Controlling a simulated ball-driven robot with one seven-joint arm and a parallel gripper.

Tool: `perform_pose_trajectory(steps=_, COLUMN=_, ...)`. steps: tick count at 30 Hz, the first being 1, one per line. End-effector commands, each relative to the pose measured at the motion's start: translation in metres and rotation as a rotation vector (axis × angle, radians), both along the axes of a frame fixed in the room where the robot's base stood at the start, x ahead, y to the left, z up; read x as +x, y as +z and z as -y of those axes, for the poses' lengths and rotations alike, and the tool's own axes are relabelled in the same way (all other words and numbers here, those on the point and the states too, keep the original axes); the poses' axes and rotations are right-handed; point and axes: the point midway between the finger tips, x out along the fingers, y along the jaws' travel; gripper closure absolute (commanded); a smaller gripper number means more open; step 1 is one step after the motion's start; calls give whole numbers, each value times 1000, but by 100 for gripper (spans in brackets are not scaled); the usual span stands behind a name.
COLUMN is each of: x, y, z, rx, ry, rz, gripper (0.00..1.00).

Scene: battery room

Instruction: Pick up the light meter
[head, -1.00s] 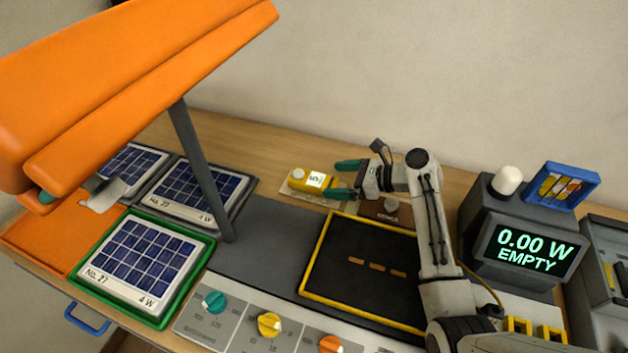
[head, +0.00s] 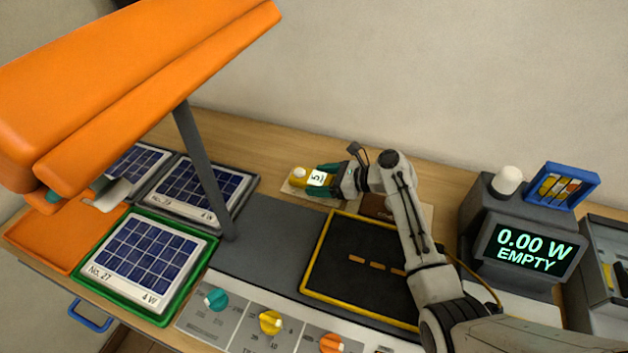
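The light meter (head: 299,178) is a small yellow device with a white display and a pale round sensor at its left end. It lies on a light pad (head: 290,190) at the back of the bench. My gripper (head: 322,178) has its green-tipped fingers on either side of the meter's right part, one along its far side and one along its near side. I cannot tell whether the fingers touch the meter or have closed on it.
An orange lamp hood (head: 140,85) on a dark post (head: 205,170) overhangs the left side. Solar panels (head: 150,255) lie beneath it. A yellow-edged black pad (head: 365,263) is in front of my arm. A display box (head: 527,248) reading 0.00 W EMPTY stands right. Knobs (head: 270,321) line the front.

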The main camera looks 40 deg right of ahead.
Motion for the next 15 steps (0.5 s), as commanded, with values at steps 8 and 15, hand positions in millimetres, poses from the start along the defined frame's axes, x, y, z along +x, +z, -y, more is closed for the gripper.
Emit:
perform_pose_trajectory(steps=8, x=0, y=0, z=0, rx=0, ry=0, rz=0, gripper=51)
perform_pose_trajectory(steps=15, x=0, y=0, z=0, rx=0, ry=-1, rz=1, gripper=67)
